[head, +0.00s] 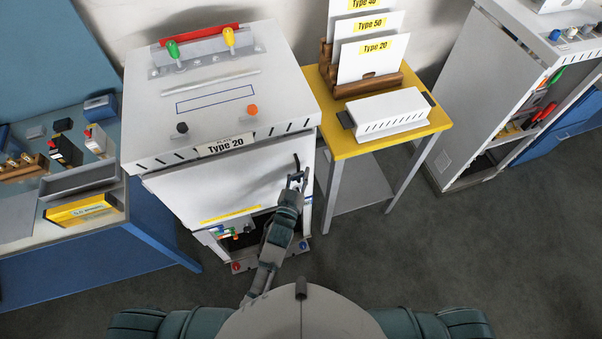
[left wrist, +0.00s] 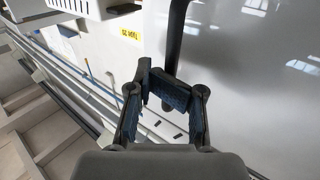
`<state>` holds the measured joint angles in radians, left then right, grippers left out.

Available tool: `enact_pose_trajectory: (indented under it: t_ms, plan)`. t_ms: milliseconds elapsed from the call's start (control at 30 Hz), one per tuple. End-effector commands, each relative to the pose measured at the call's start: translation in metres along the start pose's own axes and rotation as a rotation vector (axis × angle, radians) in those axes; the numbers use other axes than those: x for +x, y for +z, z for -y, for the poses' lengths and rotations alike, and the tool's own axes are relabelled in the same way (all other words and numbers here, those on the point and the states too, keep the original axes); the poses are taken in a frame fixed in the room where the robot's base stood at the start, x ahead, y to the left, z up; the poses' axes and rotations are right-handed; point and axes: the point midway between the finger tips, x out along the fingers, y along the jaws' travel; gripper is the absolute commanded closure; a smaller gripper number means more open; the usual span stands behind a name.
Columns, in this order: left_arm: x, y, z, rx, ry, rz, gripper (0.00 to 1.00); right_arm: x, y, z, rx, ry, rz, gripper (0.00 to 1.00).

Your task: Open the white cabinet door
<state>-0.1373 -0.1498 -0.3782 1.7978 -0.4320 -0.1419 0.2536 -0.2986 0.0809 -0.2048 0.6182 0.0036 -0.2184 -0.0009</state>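The white cabinet (head: 215,95) labelled "Type 20" stands left of the middle in the head view. Its white door (head: 215,190) covers the upper front, above a dark bay. A dark upright handle (head: 296,160) is near the door's right edge; it also shows in the left wrist view (left wrist: 175,40). My left gripper (head: 298,180) is at the handle's lower part. In the left wrist view its blue-padded fingers (left wrist: 160,84) bend inward, and one tip partly covers the handle. I cannot tell whether they grip it. My right gripper is not in view.
A yellow-topped table (head: 432,118) with a white vented box (head: 390,112) and Type cards stands close to the cabinet's right. A blue workbench (head: 90,245) is at the left. Another white cabinet (head: 470,85) stands at the right. Grey floor (head: 440,240) in front is clear.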

Motion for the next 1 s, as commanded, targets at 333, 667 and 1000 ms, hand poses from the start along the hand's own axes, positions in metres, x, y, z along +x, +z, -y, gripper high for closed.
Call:
enact_pose_trajectory:
  t_ms: [333, 667, 1000]
  plan:
    - [-0.001, -0.001, 0.015, 0.008, -0.02, -0.001, 0.77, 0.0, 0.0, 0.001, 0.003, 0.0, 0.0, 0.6]
    - [-0.021, -0.001, 0.009, 0.009, -0.018, 0.004, 0.77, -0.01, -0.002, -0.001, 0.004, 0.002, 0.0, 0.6]
    - [-0.048, 0.0, 0.01, 0.008, -0.019, 0.004, 0.77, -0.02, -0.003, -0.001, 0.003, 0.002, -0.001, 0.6]
